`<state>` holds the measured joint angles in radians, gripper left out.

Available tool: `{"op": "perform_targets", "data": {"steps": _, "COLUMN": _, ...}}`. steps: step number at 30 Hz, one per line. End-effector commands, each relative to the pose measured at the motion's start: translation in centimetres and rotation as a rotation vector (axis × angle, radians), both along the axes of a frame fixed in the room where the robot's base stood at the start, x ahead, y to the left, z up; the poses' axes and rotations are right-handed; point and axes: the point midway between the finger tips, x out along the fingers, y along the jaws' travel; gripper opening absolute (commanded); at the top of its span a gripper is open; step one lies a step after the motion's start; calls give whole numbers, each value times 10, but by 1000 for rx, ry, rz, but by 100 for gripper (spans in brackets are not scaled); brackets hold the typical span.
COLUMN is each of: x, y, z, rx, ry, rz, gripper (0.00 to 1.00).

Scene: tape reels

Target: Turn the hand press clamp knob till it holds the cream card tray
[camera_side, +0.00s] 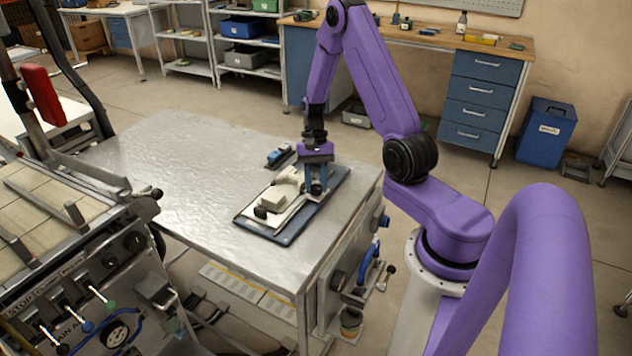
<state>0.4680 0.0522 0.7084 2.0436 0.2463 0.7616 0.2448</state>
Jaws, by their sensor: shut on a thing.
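A dark blue board (327,196) lies on the metal table. It carries a small cream and pale assembly (272,198), which I take to be the hand press clamp with the cream card tray; I cannot tell the two apart at this size. A round black knob (261,212) sits at its front left end. My gripper (317,187) points straight down over the right part of the assembly. Its blue fingers are shut on a dark knob (316,188), which they partly hide. Whether the clamp touches the tray is too small to see.
A small blue object on a dark base (279,155) lies behind the board. The metal table (190,160) is clear to the left. A large machine (75,250) with levers and a gauge stands at the left. Blue-handled parts (369,262) hang off the table's right side.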

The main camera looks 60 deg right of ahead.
Motion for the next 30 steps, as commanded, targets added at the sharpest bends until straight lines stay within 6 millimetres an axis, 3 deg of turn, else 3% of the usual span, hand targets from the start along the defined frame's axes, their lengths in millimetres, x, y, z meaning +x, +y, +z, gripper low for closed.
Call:
{"op": "perform_targets", "data": {"steps": 5, "x": 1, "y": 0, "z": 1, "rx": -1, "ry": -2, "rz": 1, "gripper": 3}}
{"op": "perform_targets", "data": {"steps": 6, "x": 1, "y": 0, "z": 1, "rx": -1, "ry": -2, "rz": 1, "gripper": 47}}
{"op": "perform_targets", "data": {"steps": 7, "x": 1, "y": 0, "z": 1, "rx": -1, "ry": -3, "rz": 1, "gripper": 57}}
{"op": "perform_targets", "data": {"steps": 8, "x": 1, "y": 0, "z": 1, "rx": -1, "ry": -3, "rz": 1, "gripper": 59}}
{"op": "perform_targets", "data": {"steps": 20, "x": 3, "y": -3, "z": 7, "rx": -2, "ry": -4, "rz": 0, "gripper": 59}}
{"op": "perform_targets", "data": {"steps": 30, "x": 16, "y": -23, "z": 64, "rx": -5, "ry": -7, "rz": 0, "gripper": 59}}
